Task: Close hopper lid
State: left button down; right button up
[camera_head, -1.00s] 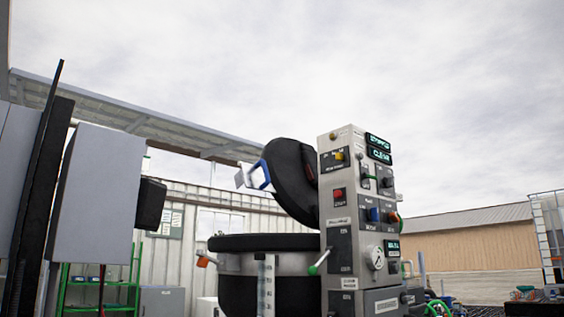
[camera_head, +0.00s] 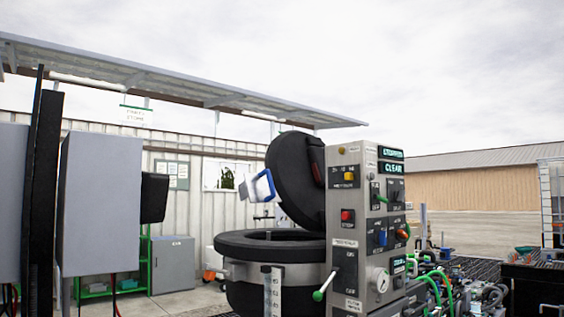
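The hopper (camera_head: 250,268) is a round metal drum with a thick black rim, standing in the middle of the head view. Its black round lid (camera_head: 293,178) is open and tilted up steeply at the back right of the rim. Neither of my grippers shows in this view.
A grey control panel (camera_head: 352,240) with buttons, switches and a gauge stands directly right of the hopper. Pipes and green hoses (camera_head: 440,285) lie further right. A grey cabinet (camera_head: 172,265) and a green shelf (camera_head: 100,290) stand behind left. Grey boxes (camera_head: 98,200) fill the left foreground.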

aim_at(294, 177)
jog(key=i+l, duration=0.15)
jog(key=l, duration=0.25)
jog(key=i+l+u, duration=0.1)
jog(key=l, duration=0.3)
jog(key=i+l, duration=0.25)
jog(key=l, duration=0.15)
jog(key=i+l+u, duration=0.1)
jog(key=l, duration=0.3)
jog(key=i+l, duration=0.15)
jog(key=l, duration=0.25)
jog(key=i+l, duration=0.15)
jog(key=l, duration=0.3)
jog(key=u, duration=0.05)
